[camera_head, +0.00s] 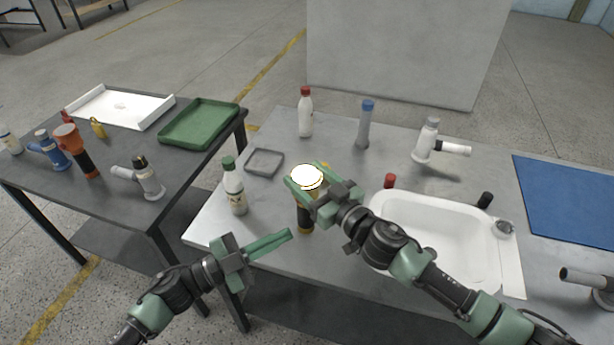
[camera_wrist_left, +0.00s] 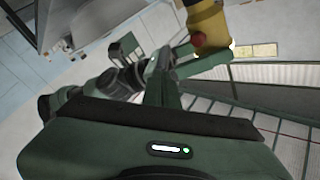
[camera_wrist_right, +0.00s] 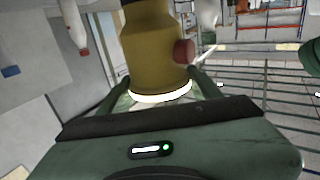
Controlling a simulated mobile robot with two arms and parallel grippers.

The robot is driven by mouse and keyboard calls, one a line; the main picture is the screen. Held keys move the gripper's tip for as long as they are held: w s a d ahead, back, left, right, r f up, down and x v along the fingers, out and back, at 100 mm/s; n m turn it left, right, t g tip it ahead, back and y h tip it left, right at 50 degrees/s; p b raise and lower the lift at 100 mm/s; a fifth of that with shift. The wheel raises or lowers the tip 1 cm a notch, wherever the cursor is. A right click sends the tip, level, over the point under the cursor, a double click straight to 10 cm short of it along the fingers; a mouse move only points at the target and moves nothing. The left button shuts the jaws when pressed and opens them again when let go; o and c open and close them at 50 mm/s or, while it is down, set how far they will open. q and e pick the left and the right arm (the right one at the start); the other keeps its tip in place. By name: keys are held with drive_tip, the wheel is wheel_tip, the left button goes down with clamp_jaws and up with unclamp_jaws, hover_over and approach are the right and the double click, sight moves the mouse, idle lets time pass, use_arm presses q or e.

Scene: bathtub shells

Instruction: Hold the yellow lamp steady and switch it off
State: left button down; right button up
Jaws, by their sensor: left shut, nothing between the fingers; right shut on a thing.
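The yellow lamp (camera_head: 305,217) is at the front edge of the right table, its round top glowing white. My right gripper (camera_head: 308,190) is shut around its upper part. The right wrist view shows the yellow body (camera_wrist_right: 152,50) between the fingers, with a lit rim and a red button (camera_wrist_right: 184,52) on its side. The button (camera_wrist_left: 198,40) also shows in the left wrist view. My left gripper (camera_head: 270,243) is shut and empty, low and left of the lamp, its tips apart from it. I cannot tell whether the lamp's base touches the table.
A green-capped bottle (camera_head: 235,188) stands left of the lamp, near a small grey tray (camera_head: 264,162). A white basin (camera_head: 440,205) lies to the right. A red-capped bottle (camera_head: 305,115) and a blue-capped tube (camera_head: 365,125) stand behind. Another table (camera_head: 190,170) is at left, across a gap.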

use_arm(q)
drive_tip(key=w+d, duration=0.2)
drive_tip(key=w, duration=0.4)
drive_tip(key=shift+w, duration=0.25)
drive_tip(key=shift+d, duration=0.1)
idle(1.7)
drive_tip(key=shift+w+d, duration=0.15)
drive_tip(key=shift+w, duration=0.4)
idle(0.3)
drive_tip(key=shift+s, duration=0.55)
drive_tip(key=s+a, duration=0.2)
drive_tip(key=s, duration=0.3)
drive_tip(key=shift+s, duration=0.4)
drive_tip(key=shift+a, duration=0.1)
